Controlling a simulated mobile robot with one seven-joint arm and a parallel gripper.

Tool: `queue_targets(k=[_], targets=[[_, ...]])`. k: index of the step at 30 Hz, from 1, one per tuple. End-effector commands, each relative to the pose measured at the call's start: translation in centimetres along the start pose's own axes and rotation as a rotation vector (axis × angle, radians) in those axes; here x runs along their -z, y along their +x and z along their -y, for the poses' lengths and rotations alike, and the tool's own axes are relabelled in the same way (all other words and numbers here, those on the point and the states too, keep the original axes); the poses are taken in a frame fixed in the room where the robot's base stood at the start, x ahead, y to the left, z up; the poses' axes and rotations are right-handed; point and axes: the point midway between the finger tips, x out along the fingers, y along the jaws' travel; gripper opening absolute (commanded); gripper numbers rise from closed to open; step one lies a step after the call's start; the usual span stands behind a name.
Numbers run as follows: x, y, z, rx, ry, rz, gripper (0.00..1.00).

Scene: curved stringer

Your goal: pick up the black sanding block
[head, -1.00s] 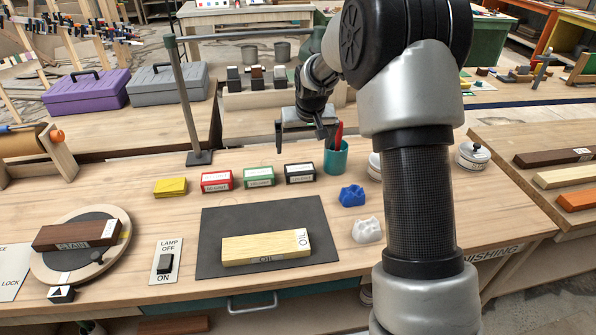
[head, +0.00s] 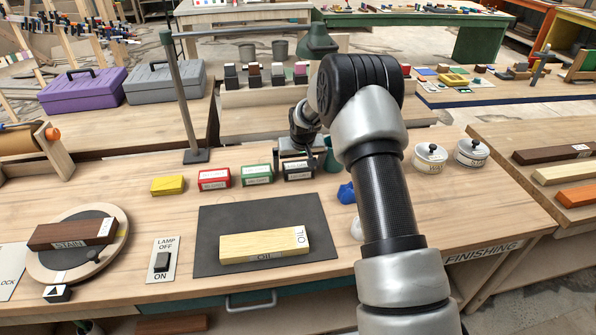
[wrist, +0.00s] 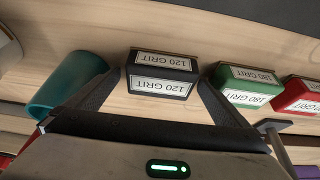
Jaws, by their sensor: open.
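The black sanding block (head: 299,171), labelled 120 GRIT, sits on the wooden bench at the right end of a row of sanding blocks. In the wrist view the black block (wrist: 161,77) lies between the two fingertips of my gripper (wrist: 163,78). My gripper is open, with one finger on each side of the block. I cannot tell whether either finger touches it. In the head view my gripper (head: 298,160) is low over the block and partly covers its top.
The green sanding block (head: 257,175) stands close beside the black one, with the red block (head: 214,179) and a yellow block (head: 168,185) further left. A teal cup (wrist: 66,84) is close on the other side. A dark mat (head: 220,225) with an oiled board lies in front.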

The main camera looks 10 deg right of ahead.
Motion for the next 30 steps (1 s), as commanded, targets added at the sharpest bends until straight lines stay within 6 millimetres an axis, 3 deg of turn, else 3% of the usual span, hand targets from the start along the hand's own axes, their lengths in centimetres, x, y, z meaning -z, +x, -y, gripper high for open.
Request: queue_targets(k=[8,17,25,30], targets=[[0.1,0.5,0.0,0.0,0.0,-0.001,1.0],[0.0,0.5,0.0,0.0,0.0,-0.001,0.53],[0.3,0.2,0.0,0.001,0.0,-0.003,0.52],[1.3,-2.1,0.0,0.001,0.0,-0.006,0.52]])
